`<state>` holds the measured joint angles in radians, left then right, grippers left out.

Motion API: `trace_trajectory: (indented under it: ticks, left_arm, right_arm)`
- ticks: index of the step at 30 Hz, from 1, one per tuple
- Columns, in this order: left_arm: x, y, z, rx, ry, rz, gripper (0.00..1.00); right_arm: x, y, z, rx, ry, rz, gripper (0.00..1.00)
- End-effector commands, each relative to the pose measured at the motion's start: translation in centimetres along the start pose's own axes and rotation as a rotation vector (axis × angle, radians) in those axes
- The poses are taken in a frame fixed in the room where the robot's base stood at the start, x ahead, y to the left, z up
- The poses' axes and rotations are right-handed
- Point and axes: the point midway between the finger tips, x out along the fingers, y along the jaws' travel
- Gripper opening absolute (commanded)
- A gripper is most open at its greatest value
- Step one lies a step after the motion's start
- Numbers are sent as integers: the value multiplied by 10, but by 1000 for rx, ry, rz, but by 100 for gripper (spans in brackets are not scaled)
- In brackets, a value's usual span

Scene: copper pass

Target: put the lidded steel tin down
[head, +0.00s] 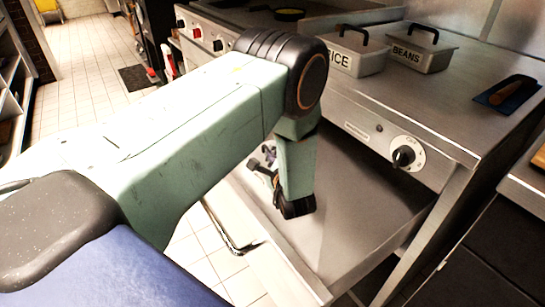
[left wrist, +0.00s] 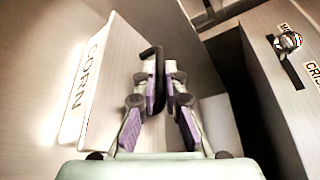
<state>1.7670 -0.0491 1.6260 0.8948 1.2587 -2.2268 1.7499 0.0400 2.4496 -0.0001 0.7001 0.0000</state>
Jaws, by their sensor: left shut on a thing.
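The lidded steel tin (left wrist: 112,85) is a pale metal box labelled CORN, with a black lid handle (left wrist: 150,55), in the left wrist view. My left gripper (left wrist: 160,92) is shut on that handle, its purple-padded fingers on either side of it. The tin looks tilted in this view; I cannot tell whether its base touches anything. In the head view my left arm reaches over a steel surface below the counter, its wrist pointing down. The arm hides the tin there. My right gripper is in neither view.
Two similar tins, RICE (head: 352,58) and BEANS (head: 422,52), stand on the steel counter (head: 455,90). A dark board with a wooden-handled tool (head: 508,92) lies right of them. A control knob (head: 404,156) juts from the counter front. The lower steel surface (head: 345,225) looks bare.

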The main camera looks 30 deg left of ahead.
Motion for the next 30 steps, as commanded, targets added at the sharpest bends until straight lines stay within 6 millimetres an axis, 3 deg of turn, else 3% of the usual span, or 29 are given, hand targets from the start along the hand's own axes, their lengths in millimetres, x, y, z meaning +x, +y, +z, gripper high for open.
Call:
trace_trajectory:
  ticks: [8,9,16,28,30]
  left_arm:
    - [1,2,-1,0,-1,-3,0]
    - [0,3,-1,2,1,2,12]
    - [0,3,-1,2,1,2,32]
    - [-1,-1,1,2,1,2,32]
    - [-10,-1,0,4,4,1,32]
  right_arm:
    - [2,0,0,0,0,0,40]
    - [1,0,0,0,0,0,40]
    - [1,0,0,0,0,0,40]
    - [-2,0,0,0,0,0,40]
    - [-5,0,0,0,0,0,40]
